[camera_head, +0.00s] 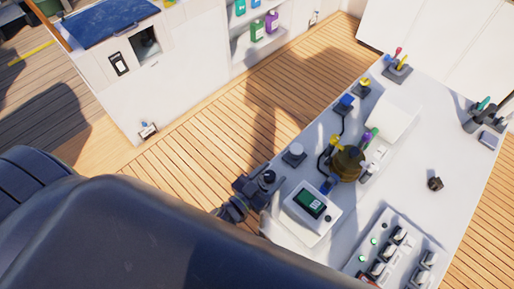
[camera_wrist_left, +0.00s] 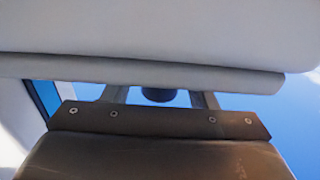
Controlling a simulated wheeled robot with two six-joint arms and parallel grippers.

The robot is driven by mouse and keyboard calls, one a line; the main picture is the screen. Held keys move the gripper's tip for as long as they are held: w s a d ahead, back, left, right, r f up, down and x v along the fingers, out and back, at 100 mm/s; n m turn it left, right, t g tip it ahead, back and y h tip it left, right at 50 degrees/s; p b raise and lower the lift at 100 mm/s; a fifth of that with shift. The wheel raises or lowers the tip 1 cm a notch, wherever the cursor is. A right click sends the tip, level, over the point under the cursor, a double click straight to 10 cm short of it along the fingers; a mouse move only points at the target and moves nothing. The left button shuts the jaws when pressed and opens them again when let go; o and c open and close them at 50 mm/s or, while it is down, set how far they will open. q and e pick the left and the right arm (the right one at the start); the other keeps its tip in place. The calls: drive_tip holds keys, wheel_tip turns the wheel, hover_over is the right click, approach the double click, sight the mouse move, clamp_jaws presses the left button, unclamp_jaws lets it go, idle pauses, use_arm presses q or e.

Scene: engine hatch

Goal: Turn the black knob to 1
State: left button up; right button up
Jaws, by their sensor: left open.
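A small black round knob (camera_head: 268,176) shows at the left edge of the white console, close to the grey switch box. My left gripper (camera_head: 258,188) is right by it, at the end of my dark arm that fills the lower left. In the left wrist view the two fingers (camera_wrist_left: 160,97) stand apart, and a dark round thing (camera_wrist_left: 158,95), which looks like the knob, shows between them. I cannot tell whether the fingers touch it. The knob's marks and its setting are too small to read. My right gripper is not in view.
The white console (camera_head: 405,150) carries a green-screen panel (camera_head: 310,203), a grey-topped button (camera_head: 296,150), a brass part with coloured handles (camera_head: 347,165), a small dark knob-like piece (camera_head: 435,184) and a switch panel (camera_head: 395,250). Wooden deck (camera_head: 215,135) lies clear to the left.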

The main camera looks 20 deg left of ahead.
use_arm(q)
drive_tip(key=b+v, duration=0.2)
drive_tip(key=v, duration=1.5)
drive_tip(key=shift+s+b, duration=0.2)
drive_tip(key=shift+b, duration=0.1)
drive_tip(key=shift+a, duration=0.1)
